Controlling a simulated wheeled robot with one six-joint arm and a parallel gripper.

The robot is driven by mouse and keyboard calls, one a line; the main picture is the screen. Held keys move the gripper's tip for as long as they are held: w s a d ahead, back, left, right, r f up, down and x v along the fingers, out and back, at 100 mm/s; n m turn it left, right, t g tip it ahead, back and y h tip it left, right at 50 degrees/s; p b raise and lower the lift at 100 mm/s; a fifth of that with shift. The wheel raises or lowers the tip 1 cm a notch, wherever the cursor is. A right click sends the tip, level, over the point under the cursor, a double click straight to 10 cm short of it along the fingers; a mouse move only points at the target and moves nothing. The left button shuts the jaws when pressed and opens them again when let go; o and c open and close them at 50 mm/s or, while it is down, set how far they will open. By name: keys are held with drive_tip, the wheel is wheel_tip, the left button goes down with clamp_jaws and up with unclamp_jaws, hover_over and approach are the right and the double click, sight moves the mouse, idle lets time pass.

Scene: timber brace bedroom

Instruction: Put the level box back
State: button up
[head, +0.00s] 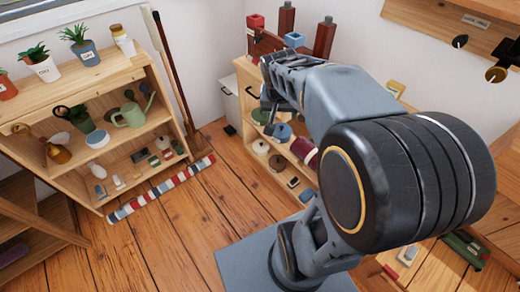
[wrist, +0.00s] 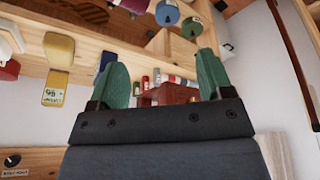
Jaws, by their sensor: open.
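No thing in view carries a label I can read as the level box, so I cannot tell for certain which it is. A long green box (head: 465,248) lies at the lower right of the head view, far from my gripper. My gripper (head: 283,118) is in front of the middle shelf unit, partly hidden by my own arm. In the wrist view its two green fingers (wrist: 160,80) stand wide apart with nothing held between them. A red box-like thing (wrist: 172,95) shows beyond the fingers, apart from them.
The middle wooden shelf unit (head: 242,72) holds round containers and a red rack (head: 325,38). The left shelf unit (head: 90,80) holds potted plants and a green watering can (head: 132,113). A striped bar (head: 160,190) lies before it. Floor between the units is clear.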

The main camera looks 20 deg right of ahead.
drive_tip(key=s+a+f+n+y, duration=0.2)
drive_tip(key=s+a+n, duration=0.4)
drive_tip(key=s+a, duration=0.3)
drive_tip(key=shift+a+f, duration=0.5)
drive_tip(key=shift+a, duration=0.55)
drive_tip(key=shift+y, duration=0.3)
wheel_tip(320, 180, up, 10)
drive_tip(key=p, duration=0.9)
drive_tip(key=shift+a+r+n+t, duration=0.2)
drive_tip(key=shift+r+n+t, duration=0.05)
drive_tip(key=shift+n+t, duration=0.15)
drive_tip(key=shift+w, duration=0.1)
